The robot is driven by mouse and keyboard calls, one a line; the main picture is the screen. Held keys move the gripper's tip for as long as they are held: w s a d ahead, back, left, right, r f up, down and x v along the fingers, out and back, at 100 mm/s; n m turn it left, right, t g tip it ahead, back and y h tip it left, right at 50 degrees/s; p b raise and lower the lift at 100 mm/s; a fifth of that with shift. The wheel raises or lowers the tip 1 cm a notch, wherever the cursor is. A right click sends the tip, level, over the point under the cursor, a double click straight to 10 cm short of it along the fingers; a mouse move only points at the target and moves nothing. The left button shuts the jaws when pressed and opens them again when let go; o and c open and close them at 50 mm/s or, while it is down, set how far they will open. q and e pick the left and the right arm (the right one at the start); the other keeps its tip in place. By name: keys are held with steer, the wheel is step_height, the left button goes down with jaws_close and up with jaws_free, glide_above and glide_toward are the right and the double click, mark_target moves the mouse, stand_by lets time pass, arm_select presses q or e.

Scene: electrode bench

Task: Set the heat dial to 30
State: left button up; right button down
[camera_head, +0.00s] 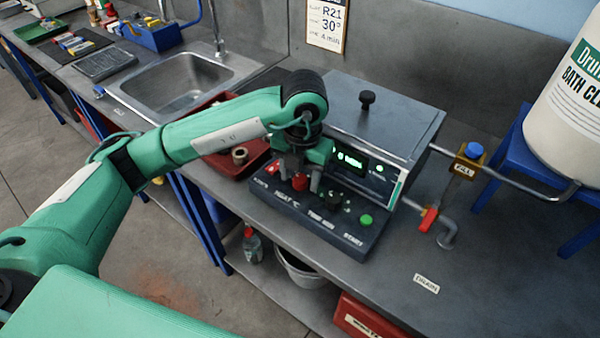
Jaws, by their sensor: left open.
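The control box (352,238) stands at the front of a lidded grey bath on the bench. Its red dial (300,183) sits above a label that reads like HEAT °C. My left gripper (299,181) is open and points down at the red dial, with one finger on each side of it. I cannot tell whether the fingers touch it. A black dial (333,201) above TIME MIN and a green START button (366,220) are to the right. The green display (351,161) is lit, but its digits are too small to read. My right gripper is not in view.
A wall card (327,22) reads R21 and 30°. A red tray (226,160) is partly behind my left arm. A red-handled valve (429,218), a blue-topped valve (473,151) and a white drum (570,110) stand on the right. The sink (180,85) is behind left.

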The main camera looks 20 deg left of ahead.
arm_select(q)
steer(key=shift+f, duration=0.1)
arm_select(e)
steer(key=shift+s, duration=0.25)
arm_select(q)
steer(key=c, duration=1)
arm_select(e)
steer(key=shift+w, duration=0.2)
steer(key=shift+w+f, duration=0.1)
